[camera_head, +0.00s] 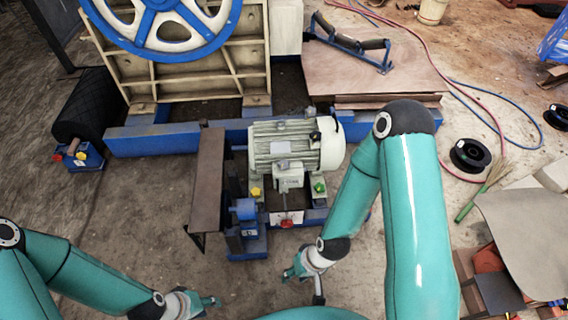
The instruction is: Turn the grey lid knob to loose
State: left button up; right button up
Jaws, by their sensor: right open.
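A grey-white motor (290,146) with a ribbed body stands in the middle on a blue frame. A small grey box (289,176) sits on its front side. I cannot make out a grey lid knob for certain. Small coloured knobs show around the motor's foot: yellow (255,192), green (319,187) and red (286,223). My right gripper (303,286) is open and empty, below the motor and apart from it. My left gripper (205,302) is at the bottom edge, left of the right one; its jaws are partly cut off and too small to judge.
A large blue-rimmed wheel (158,48) and crusher frame stand behind the motor. A brown plate (207,180) stands close left of it. Black cable spools (470,154), hoses and a brush (482,188) lie at right. The floor before the motor is clear.

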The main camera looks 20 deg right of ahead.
aim_at(283, 164)
jog(key=u, duration=0.05)
jog(key=i, duration=0.9)
jog(key=z, duration=0.05)
